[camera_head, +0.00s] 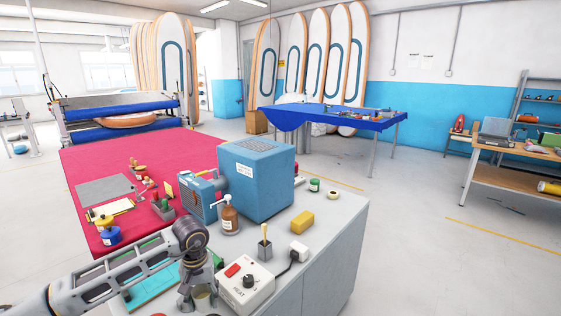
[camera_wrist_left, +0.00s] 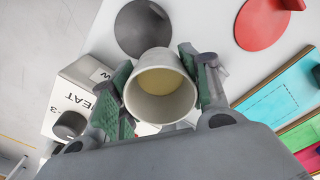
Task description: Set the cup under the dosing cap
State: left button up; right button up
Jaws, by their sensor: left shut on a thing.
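My left gripper (camera_head: 199,290) points down at the bench's near side and is shut on a pale grey cup (camera_head: 204,301). In the left wrist view the cup (camera_wrist_left: 162,88) sits between the green pads of the left gripper (camera_wrist_left: 165,85), its mouth facing the camera, yellowish inside. I cannot tell for certain which part is the dosing cap. The cup is apart from the bottle. My right gripper is not in view.
A white heat control box (camera_head: 245,286) stands right of the gripper. A pot with a brush (camera_head: 264,245), a yellow sponge (camera_head: 300,222) and the blue machine (camera_head: 257,180) stand farther back. The left wrist view shows a dark grey disc (camera_wrist_left: 142,28) and a red disc (camera_wrist_left: 262,22).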

pick_arm(q)
jog(key=shift+d+f+m, duration=0.15)
jog(key=shift+f+m, duration=0.05)
jog(key=shift+m, duration=1)
dwell(0.9)
